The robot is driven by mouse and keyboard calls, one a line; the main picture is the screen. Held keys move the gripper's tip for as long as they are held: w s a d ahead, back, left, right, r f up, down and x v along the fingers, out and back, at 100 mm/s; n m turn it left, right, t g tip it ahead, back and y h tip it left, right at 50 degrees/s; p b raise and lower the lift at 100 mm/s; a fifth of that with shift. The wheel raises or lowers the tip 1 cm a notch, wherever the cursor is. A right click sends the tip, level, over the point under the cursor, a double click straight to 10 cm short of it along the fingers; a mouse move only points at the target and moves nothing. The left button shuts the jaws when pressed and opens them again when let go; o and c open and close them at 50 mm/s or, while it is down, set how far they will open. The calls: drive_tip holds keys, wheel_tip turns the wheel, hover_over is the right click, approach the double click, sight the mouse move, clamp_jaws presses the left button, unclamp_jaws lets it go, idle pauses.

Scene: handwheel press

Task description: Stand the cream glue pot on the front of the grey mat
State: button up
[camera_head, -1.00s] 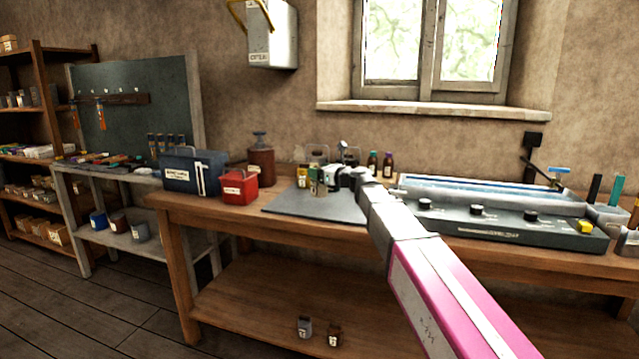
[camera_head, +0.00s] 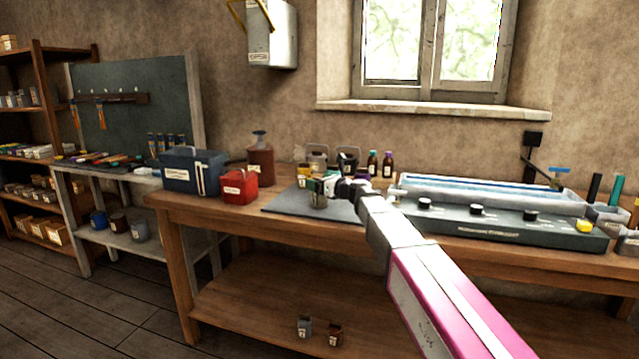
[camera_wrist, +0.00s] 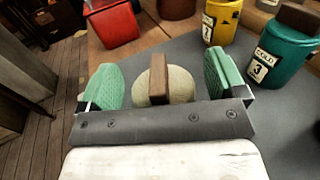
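The cream glue pot (camera_wrist: 182,86), round with a brown block-shaped top, is seen from above in the wrist view. It sits between the two green pads of my gripper (camera_wrist: 165,85), with a narrow gap on each side. My gripper is open around it. In the head view my gripper (camera_head: 322,187) is low over the grey mat (camera_head: 285,203), and the pot is mostly hidden there by the fingers. The mat also shows in the wrist view (camera_wrist: 285,120). Whether the pot's base rests on the mat is hidden.
A yellow pot (camera_wrist: 222,20) and a teal pot (camera_wrist: 283,52) stand close by on the right in the wrist view. A red box (camera_head: 239,187) and a blue box (camera_head: 190,172) are left of the mat. A dark tray unit (camera_head: 500,222) is at right.

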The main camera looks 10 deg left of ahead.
drive_tip(key=shift+r, duration=0.1)
drive_tip(key=shift+s+d, duration=0.2)
drive_tip(key=shift+d, duration=0.15)
drive_tip(key=v, duration=1.1)
drive_tip(key=shift+d, duration=0.15)
